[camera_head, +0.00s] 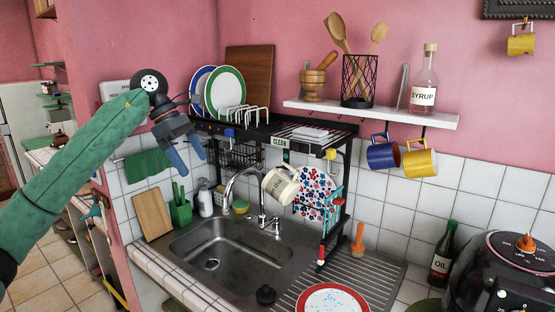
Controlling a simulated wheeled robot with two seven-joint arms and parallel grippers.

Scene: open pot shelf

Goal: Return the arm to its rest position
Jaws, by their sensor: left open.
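My left arm (75,178), in a green sleeve, comes in from the left and is raised. My left gripper (194,163) has blue fingers that point down and to the right. It is open, with nothing visible between the fingers. In the picture it lies left of the black dish rack (345,128) and above the far left of the sink. My right arm and gripper are not in view.
The rack stands over the sink (222,255), with plates (230,92) on top and a cream mug (281,186) hanging. A wall shelf (400,115) holds a syrup bottle (424,85). A black cooker (505,270) and an oil bottle (442,255) stand at right.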

